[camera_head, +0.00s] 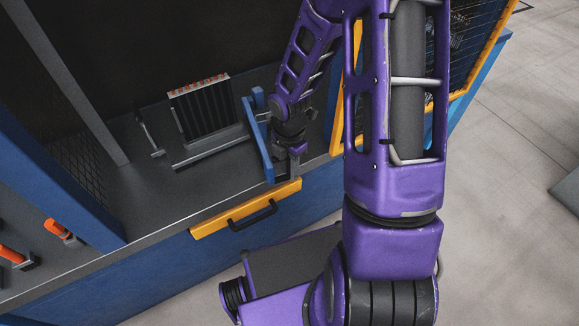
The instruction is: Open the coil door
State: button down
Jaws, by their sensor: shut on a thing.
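A blue upright frame (256,137), which looks like the coil door, stands on the grey bench beside a dark finned coil (203,110) with copper ends. My gripper (293,152) is just right of the blue frame, pointing down, low over the bench edge. It is shut on a part at the frame's right side. My wrist covers most of the held part, and the fingertips are small and partly hidden.
A yellow panel with a black handle (252,214) is on the bench front. A yellow mesh-panelled frame (483,55) stands at the upper right, behind my arm. Orange-handled clamps (57,229) are at the left.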

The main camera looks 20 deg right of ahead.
jog(key=shift+s+f, duration=0.15)
jog(key=shift+s, duration=0.2)
jog(key=c, duration=0.8)
grip_release()
jog(key=shift+o, duration=0.2)
jog(key=shift+w, duration=0.1)
jog(key=shift+w+r, duration=0.1)
jog(key=shift+r, duration=0.25)
notch_tip(320, 180, up, 17)
jog(key=p, duration=0.1)
